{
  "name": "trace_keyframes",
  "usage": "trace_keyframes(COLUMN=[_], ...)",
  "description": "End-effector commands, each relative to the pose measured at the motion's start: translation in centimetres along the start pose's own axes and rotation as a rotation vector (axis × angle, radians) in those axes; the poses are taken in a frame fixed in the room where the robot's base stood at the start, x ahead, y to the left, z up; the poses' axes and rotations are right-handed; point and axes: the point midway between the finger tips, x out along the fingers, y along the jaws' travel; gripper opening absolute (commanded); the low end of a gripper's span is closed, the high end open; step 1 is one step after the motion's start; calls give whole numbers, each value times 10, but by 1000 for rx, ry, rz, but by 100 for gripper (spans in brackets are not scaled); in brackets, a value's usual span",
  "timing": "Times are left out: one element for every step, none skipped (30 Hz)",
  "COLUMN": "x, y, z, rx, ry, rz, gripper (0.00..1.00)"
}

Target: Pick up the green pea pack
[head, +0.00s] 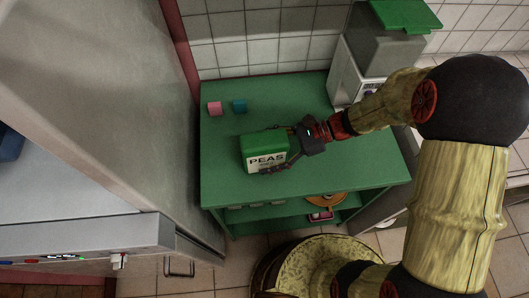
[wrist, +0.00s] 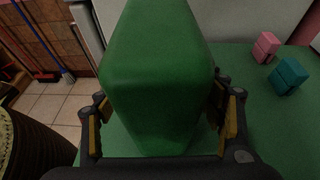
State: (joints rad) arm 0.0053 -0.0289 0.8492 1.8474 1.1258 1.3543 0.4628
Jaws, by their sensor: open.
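The green pea pack (head: 264,147) stands on the green top of the shelf, with a white "PEAS" label on its front. In the wrist view the pack (wrist: 157,75) fills the middle of the picture, between my two fingers. My gripper (head: 280,152) reaches in from the right in the head view, with its fingers on either side of the pack. My gripper (wrist: 162,118) is open in the wrist view, with yellow pads beside the pack's sides. Whether the pads touch the pack is hard to tell.
A pink block (head: 214,108) and a teal block (head: 239,105) sit at the back left of the shelf top (head: 225,180). A grey-white appliance (head: 355,75) with a green lid stands at the back right. A large grey cabinet (head: 140,110) rises on the left.

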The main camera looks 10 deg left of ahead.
Motion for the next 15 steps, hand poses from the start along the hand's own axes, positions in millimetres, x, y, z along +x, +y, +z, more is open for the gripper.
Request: trace_keyframes(x=[1, 0, 0, 0, 0, 0, 0, 0, 0, 0, 0, 0, 0, 0, 0], y=[0, 0, 0, 0, 0, 0, 0, 0, 0, 0, 0, 0, 0, 0, 0], z=[0, 0, 0, 1, 1, 1, 1, 1, 1, 1, 1, 1, 1, 1, 1], rx=[0, 0, 0, 0, 0, 0, 0, 0, 0, 0, 0, 0, 0, 0, 0], ry=[0, 0, 0, 0, 0, 0, 0, 0, 0, 0, 0, 0, 0, 0, 0], rz=[0, 0, 0, -1, 0, -1, 0, 0, 0, 0, 0, 0, 0, 0, 0], gripper=[68, 68, 68, 68, 68, 68, 66, 64, 62, 60, 58, 56, 55, 53, 51])
